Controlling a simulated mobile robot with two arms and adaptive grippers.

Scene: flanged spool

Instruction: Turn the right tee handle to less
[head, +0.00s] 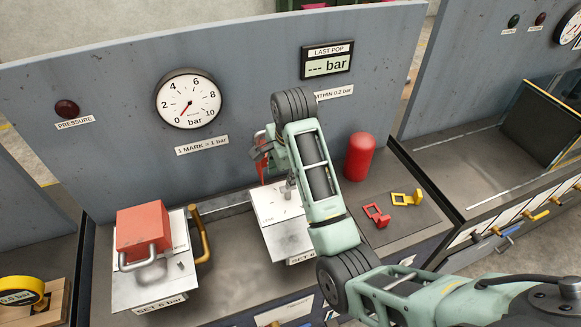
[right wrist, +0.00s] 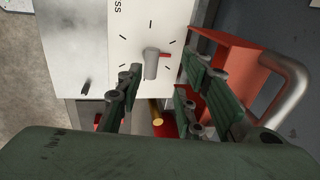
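The right tee handle (right wrist: 151,63) is a grey bar with a red pointer (right wrist: 166,55), standing on a white plate with tick marks around it. In the head view it shows small on the right white unit (head: 273,207), beside my arm; a "LESS" label is on that plate. My right gripper (right wrist: 165,92) is open, with its dark-green fingers on either side of the handle's line. I cannot tell whether they touch it. In the head view the right gripper (head: 263,149) is mostly hidden behind my right arm. My left gripper is not in view.
A red housing (right wrist: 222,72) with a metal loop is close beside the right fingers. A left unit with a red block (head: 143,228) and brass lever (head: 201,235), a red cylinder (head: 360,157), and red and yellow clips (head: 377,215) share the bench. The gauge (head: 188,98) reads near zero.

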